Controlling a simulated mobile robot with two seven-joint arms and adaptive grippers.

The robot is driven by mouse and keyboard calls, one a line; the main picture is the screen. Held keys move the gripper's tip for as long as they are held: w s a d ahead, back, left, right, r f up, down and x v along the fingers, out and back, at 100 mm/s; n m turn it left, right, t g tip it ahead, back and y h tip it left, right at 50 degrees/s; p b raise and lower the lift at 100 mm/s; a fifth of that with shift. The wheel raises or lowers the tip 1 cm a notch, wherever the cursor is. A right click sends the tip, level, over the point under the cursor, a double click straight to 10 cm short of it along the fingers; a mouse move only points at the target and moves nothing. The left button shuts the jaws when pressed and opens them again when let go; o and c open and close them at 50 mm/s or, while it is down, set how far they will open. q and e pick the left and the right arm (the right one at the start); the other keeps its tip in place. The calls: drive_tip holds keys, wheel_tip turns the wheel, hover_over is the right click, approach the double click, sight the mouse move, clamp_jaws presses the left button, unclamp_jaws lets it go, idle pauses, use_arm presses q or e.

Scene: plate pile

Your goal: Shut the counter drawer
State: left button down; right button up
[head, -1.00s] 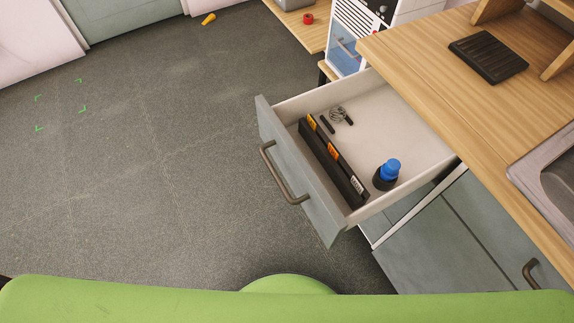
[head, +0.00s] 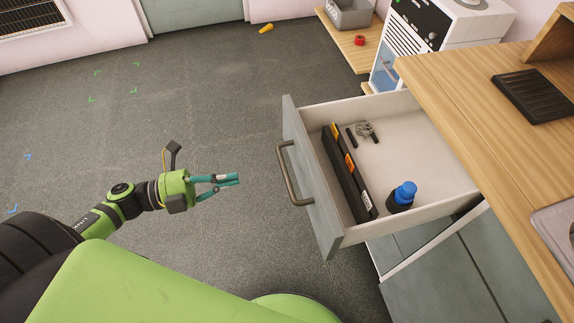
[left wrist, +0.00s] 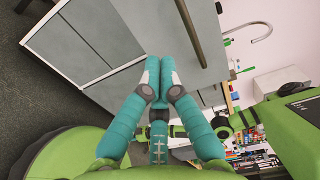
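The counter drawer (head: 312,185) stands pulled well out from under the wooden counter. Its grey front carries a bar handle (head: 288,175) facing left. My left gripper (head: 238,179) is over the floor left of the handle, apart from it, with its teal fingers pointing at the drawer front. In the left wrist view, its fingertips (left wrist: 158,78) meet with nothing between them. The handle bar shows beyond them in that view (left wrist: 185,28).
The drawer holds a black divider box (head: 346,172), a blue-capped bottle (head: 402,196) and small dark items. A black ribbed tray (head: 535,95) lies on the counter (head: 455,75). Clear floor lies left of the drawer. A yellow object (head: 266,28) lies on the far floor.

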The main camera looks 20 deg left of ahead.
sight(297, 163)
use_arm(q)
drive_tip(key=p+x, duration=0.1)
drive_tip(key=x, duration=1)
drive_tip(key=shift+w+r+p, duration=0.1)
drive_tip(key=shift+w+p, duration=0.1)
drive_tip(key=shift+p, duration=0.2)
drive_tip(key=shift+w+d, duration=0.3)
drive_tip(key=shift+d, duration=0.3)
use_arm(e)
drive_tip(key=shift+a+r, duration=0.2)
drive_tip(key=shift+r, duration=0.35)
drive_tip(key=shift+a+r, duration=0.15)
drive_tip(key=shift+r, duration=0.35)
